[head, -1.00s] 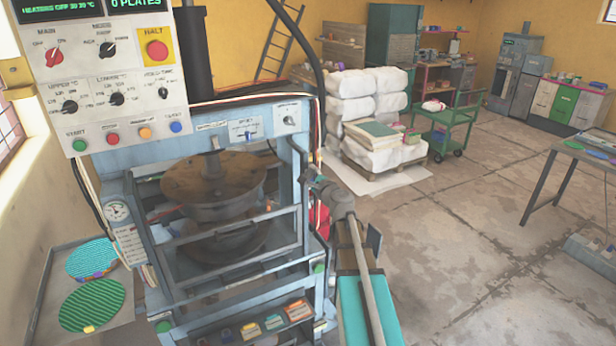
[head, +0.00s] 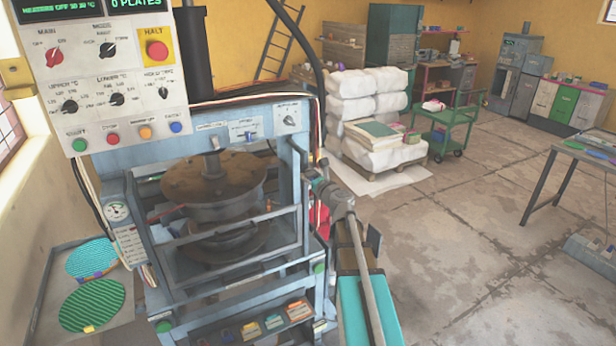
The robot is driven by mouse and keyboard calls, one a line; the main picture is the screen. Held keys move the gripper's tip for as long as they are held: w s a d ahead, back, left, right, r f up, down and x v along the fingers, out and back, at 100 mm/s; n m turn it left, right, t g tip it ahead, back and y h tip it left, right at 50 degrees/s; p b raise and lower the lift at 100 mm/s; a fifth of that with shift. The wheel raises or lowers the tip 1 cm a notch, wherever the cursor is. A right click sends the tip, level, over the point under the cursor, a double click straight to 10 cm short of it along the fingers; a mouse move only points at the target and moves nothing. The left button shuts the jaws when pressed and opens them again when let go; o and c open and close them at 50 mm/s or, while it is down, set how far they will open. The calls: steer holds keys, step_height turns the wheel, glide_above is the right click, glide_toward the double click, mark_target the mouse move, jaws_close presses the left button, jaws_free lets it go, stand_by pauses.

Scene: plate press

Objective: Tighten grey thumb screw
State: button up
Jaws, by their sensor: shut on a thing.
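The plate press (head: 290,150) is a blue-grey frame with round brown platens (head: 212,182) inside. My gripper (head: 314,180) is at the right upright of the press, small and partly hidden by my own arm. It is shut on a small part at that upright, which I take to be the grey thumb screw. The screw itself is hidden by the jaws and too small to make out, so how tight it sits cannot be told.
The control panel (head: 120,75) with knobs and a red halt button stands at upper left. A tray (head: 40,300) with turquoise and green ribbed discs is at lower left. White sacks (head: 350,109) on a pallet and a green cart (head: 442,120) stand behind.

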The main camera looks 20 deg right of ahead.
steer(key=shift+m, duration=0.6)
steer(key=o, duration=1.2)
steer(key=shift+c, duration=0.2)
steer(key=shift+s, duration=0.1)
steer(key=s, duration=1.1)
steer(key=shift+s+d, duration=0.2)
steer(key=shift+s, duration=0.2)
